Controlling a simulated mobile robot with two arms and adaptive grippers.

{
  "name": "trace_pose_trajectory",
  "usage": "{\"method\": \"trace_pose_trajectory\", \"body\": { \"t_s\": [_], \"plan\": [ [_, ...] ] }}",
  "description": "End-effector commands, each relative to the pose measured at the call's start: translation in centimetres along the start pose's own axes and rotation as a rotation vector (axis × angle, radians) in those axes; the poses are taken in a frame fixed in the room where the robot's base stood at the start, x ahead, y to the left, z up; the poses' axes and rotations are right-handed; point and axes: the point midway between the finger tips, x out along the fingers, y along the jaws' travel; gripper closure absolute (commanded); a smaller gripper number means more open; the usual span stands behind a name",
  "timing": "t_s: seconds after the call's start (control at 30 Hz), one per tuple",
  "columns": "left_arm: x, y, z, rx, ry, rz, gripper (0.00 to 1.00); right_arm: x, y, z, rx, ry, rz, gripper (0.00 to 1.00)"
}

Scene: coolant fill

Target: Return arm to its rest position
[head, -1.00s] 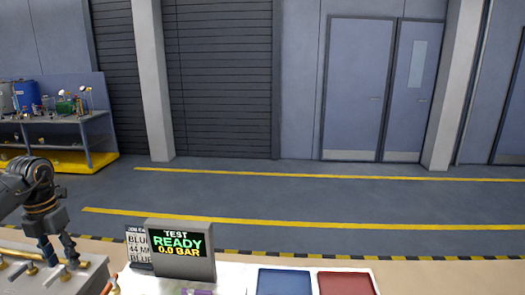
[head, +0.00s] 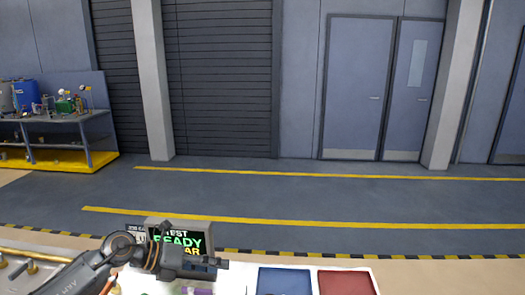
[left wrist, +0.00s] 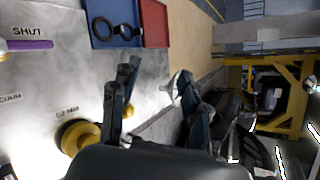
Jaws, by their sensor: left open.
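My left gripper (head: 222,264) is open and empty. In the head view it reaches in from the lower left and crosses in front of the test display (head: 180,236), hiding part of its green and yellow text. In the left wrist view its two dark fingers stand apart (left wrist: 152,98), with nothing between them. My right gripper is not identifiable in either view.
A blue tray (head: 284,282) and a red tray (head: 346,283) lie at the front. In the left wrist view a black ring (left wrist: 103,28) lies in the blue tray. A brass knob (left wrist: 76,138) and purple bar (left wrist: 30,45) are left. Open floor (head: 300,195) lies beyond.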

Motion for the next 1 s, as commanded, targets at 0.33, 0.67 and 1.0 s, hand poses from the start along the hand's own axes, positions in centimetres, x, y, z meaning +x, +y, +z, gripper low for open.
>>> {"method": "trace_pose_trajectory", "body": {
  "t_s": [0.33,0.67,1.0],
  "plan": [
    [0.8,-9.5,1.5,-0.683,-0.663,-0.590,0.54,0.0,0.1,-0.2,0.000,0.002,0.001,0.60],
    [-4.9,2.9,-8.6,-1.700,-1.211,-0.488,0.54,0.0,0.1,-0.4,0.000,0.005,0.001,0.60],
    [-6.7,7.3,-27.1,-2.393,-1.383,0.003,0.54,0.0,0.1,-0.5,0.000,0.007,0.001,0.60]
  ]
}}
